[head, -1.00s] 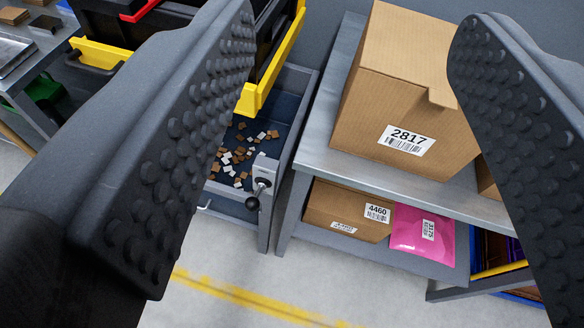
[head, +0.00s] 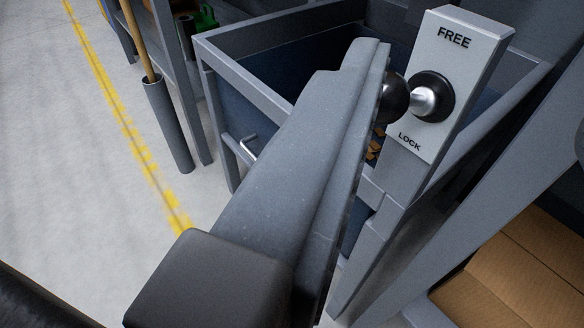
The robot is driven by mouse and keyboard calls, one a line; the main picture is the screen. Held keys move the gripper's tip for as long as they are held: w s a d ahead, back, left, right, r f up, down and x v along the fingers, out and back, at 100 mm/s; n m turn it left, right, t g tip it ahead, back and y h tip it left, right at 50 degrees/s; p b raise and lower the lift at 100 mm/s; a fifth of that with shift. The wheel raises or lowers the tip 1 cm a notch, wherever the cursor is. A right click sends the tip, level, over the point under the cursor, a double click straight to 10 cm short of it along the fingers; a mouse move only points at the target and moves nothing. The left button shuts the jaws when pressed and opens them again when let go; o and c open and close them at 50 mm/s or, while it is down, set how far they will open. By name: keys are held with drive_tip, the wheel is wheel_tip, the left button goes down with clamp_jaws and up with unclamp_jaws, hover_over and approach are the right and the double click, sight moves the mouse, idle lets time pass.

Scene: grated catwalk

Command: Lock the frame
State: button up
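A pale grey plate (head: 437,60) stands on the grey frame's corner post, marked FREE at the top and LOCK at the bottom. Its lever has a dark round hub, a short metal shaft (head: 422,102) and a black ball knob (head: 394,98). The knob points left, between the two words. My gripper (head: 368,62) shows one long grey finger, its tip just left of the knob and covering part of it. Whether they touch I cannot tell. The other finger cannot be made out, so its opening is unclear. The grey open-topped frame (head: 245,78) extends behind.
A cardboard box (head: 535,250) sits on a shelf at the lower right, beside a grey upright. A grey tube (head: 168,125) with a wooden pole stands at the left. A yellow line (head: 128,130) crosses the clear pale floor.

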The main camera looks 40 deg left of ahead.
drive_tip(key=y, duration=0.1)
approach(400, 99)
drive_tip(key=f+b+x, duration=0.1)
drive_tip(key=b+x, duration=0.2)
drive_tip(key=x, duration=1)
drive_tip(key=shift+s+a+m, duration=0.15)
drive_tip(key=shift+a+m, duration=0.15)
drive_tip(key=shift+a, duration=0.1)
drive_tip(key=c, duration=0.9)
